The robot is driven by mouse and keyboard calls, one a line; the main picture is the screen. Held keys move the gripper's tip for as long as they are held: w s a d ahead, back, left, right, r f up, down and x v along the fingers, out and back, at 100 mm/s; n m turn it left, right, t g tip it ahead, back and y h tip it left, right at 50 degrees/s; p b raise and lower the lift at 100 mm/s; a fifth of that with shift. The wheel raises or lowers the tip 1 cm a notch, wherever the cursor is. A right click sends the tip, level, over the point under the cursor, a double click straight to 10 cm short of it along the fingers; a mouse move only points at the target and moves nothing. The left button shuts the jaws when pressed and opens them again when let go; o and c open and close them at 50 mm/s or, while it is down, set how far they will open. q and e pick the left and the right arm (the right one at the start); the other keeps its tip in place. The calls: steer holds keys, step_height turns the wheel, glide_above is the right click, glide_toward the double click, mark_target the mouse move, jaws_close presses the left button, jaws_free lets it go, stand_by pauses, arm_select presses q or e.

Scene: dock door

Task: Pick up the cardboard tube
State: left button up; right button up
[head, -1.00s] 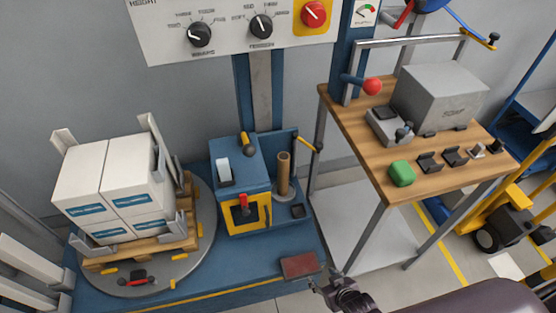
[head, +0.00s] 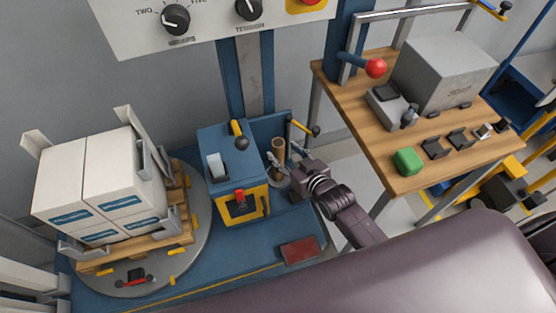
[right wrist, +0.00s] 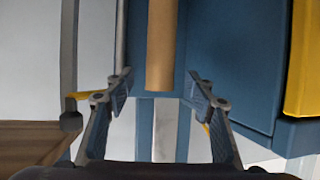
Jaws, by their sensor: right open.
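The cardboard tube (head: 278,147) is a brown upright cylinder standing on the blue machine base, beside the blue and yellow unit. It also shows in the right wrist view (right wrist: 162,45), lined up with the gap between my fingers. My right gripper (head: 282,165) is close to the tube in the head view and partly covers its lower part. In the right wrist view my two fingers (right wrist: 160,88) are spread apart with nothing held between them. I cannot tell whether a finger touches the tube. My left gripper is not in view.
The blue and yellow unit (head: 232,172) stands just left of the tube. A lever with a yellow handle (head: 304,128) is close behind it. A wooden workbench (head: 350,103) is on the right, and stacked white boxes (head: 122,172) on a pallet are on the left.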

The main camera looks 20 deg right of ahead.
steer(key=shift+x, duration=1.4)
steer(key=shift+r, duration=0.1)
steer(key=shift+c, duration=0.3)
steer(key=c, duration=1.3)
